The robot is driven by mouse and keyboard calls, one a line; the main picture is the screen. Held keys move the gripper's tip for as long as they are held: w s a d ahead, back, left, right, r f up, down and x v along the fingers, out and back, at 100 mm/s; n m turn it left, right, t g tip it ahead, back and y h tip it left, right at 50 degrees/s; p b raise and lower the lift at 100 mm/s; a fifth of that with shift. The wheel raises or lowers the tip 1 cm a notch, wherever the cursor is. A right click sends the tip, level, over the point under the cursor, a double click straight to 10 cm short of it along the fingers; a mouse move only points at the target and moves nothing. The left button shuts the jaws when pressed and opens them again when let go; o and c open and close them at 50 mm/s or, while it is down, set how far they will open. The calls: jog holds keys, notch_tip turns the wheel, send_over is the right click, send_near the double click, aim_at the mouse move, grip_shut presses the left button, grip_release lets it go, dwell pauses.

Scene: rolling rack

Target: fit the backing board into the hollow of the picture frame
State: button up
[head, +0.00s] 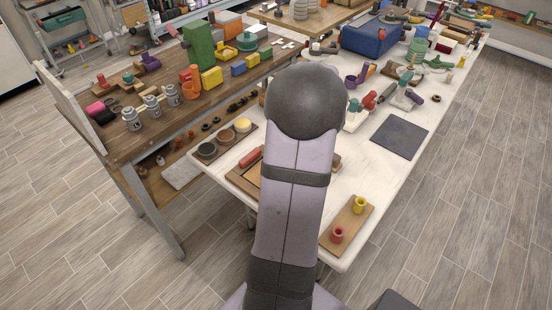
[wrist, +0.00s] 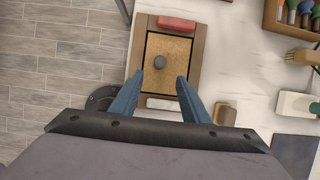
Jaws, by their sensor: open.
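The brown picture frame (wrist: 198,55) lies on the white table in the wrist view. In the head view my arm hides most of the frame (head: 238,182).
A red block (wrist: 177,22) lies at the frame's far end. A small brown block (wrist: 226,114) and a white object (wrist: 296,104) are to the right. A dark mat (head: 399,139) and a wooden strip with red and yellow cups (head: 337,234) share the table.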

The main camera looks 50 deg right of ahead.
jog(key=w+a+n+g+y, duration=0.1)
jog(key=w+a+n+g, duration=0.2)
jog(key=a+n, duration=1.5)
jog(key=s+a+n, duration=0.4)
jog(key=a+n, duration=0.4)
jog(key=n, duration=0.1)
jog(key=s+a+f+n+g+h, duration=0.1)
jog(key=s+a+n, duration=0.3)
jog(key=a+n, duration=0.4)
jog(key=shift+s+a+f+n+g, duration=0.15)
jog(key=shift+s+a+n+g, duration=0.15)
jog(key=shift+n, duration=0.2)
notch_tip(320, 180, down, 16)
jog(key=b, duration=1.6)
